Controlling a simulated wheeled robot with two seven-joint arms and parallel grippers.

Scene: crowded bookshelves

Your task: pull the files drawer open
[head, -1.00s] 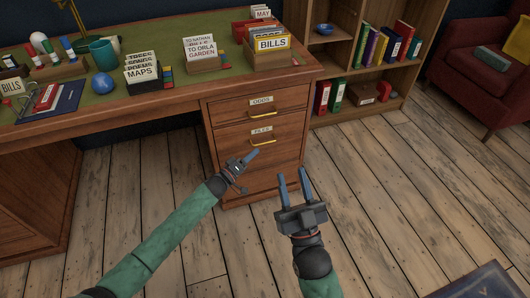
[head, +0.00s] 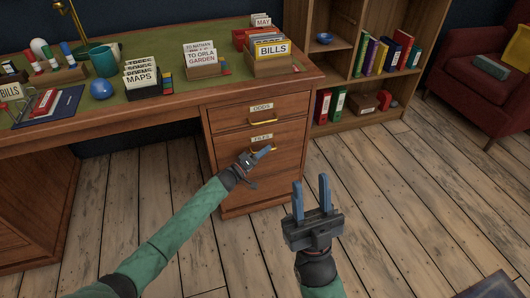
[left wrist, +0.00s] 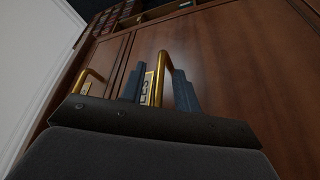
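The files drawer (head: 287,160) is the lower, larger wooden drawer in the desk's right pedestal. It looks closed, with a FILES label above its brass handle (head: 273,149). My left gripper (head: 264,151) is at that handle in the head view, partly covering it. In the left wrist view, the handle (left wrist: 161,72) stands between the two blue fingers of my left gripper (left wrist: 156,88), nearer the right finger. A gap shows on its left, so the fingers look open around it. My right gripper (head: 311,181) is open and empty, in front of the pedestal's right side.
The odds drawer (head: 230,118) is closed above, with its own brass handle. The desk top (head: 180,97) carries card boxes, a mug and a blue ball. A bookshelf (head: 345,125) stands right of the desk.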

